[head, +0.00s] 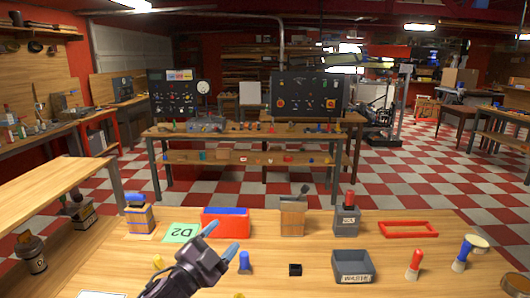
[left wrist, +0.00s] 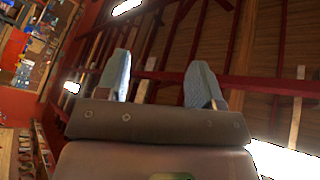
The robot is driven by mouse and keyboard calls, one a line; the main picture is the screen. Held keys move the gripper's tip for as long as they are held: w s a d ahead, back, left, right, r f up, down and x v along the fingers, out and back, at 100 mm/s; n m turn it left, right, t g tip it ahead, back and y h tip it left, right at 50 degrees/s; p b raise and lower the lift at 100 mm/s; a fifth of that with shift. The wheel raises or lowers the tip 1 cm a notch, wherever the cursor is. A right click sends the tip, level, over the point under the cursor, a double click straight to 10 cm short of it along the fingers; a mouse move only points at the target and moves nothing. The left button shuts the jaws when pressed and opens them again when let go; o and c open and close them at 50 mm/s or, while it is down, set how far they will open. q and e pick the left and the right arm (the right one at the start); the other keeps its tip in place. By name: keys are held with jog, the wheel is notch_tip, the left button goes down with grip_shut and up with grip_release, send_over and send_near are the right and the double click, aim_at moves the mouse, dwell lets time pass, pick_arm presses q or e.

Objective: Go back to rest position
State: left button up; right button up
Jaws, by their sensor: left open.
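My left gripper (head: 221,240) comes in from the bottom left of the head view, over the near wooden table (head: 310,285). Its two blue-grey fingers are apart with nothing between them. In the left wrist view the same gripper (left wrist: 160,66) points up toward the ceiling beams, with an empty gap between the fingers. A blue peg-like piece (head: 245,263) stands on the table just right of the fingers in the head view. My right gripper does not show in either view.
The table's back row has a wooden box (head: 139,219), green D2 card (head: 181,234), red bin (head: 225,225), another wooden box (head: 291,218), grey bin (head: 346,224) and red frame (head: 408,229). A waste bin (head: 353,268) and red-topped piece (head: 414,264) stand at front right.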

pick_arm(q)
jog(key=s+a+f+n+g+y, duration=0.1)
jog(key=s+a+f+n+y, duration=0.35)
jog(key=f, duration=0.35)
jog(key=s+a+f+n+g+y, duration=0.1)
jog(key=s+a+f+n+y, duration=0.25)
jog(key=a+f+n, duration=0.3)
jog(key=s+a+f+n+g+y, duration=0.1)
jog(key=s+a+f+n, duration=0.1)
jog(key=s+f, duration=0.5)
jog(key=s+a+f+n+g+y, duration=0.2)
jog(key=s+a+f, duration=0.3)
jog(key=s+f, duration=0.3)
jog(key=s, duration=0.4)
jog(key=shift+g, duration=0.3)
jog(key=shift+d, duration=0.1)
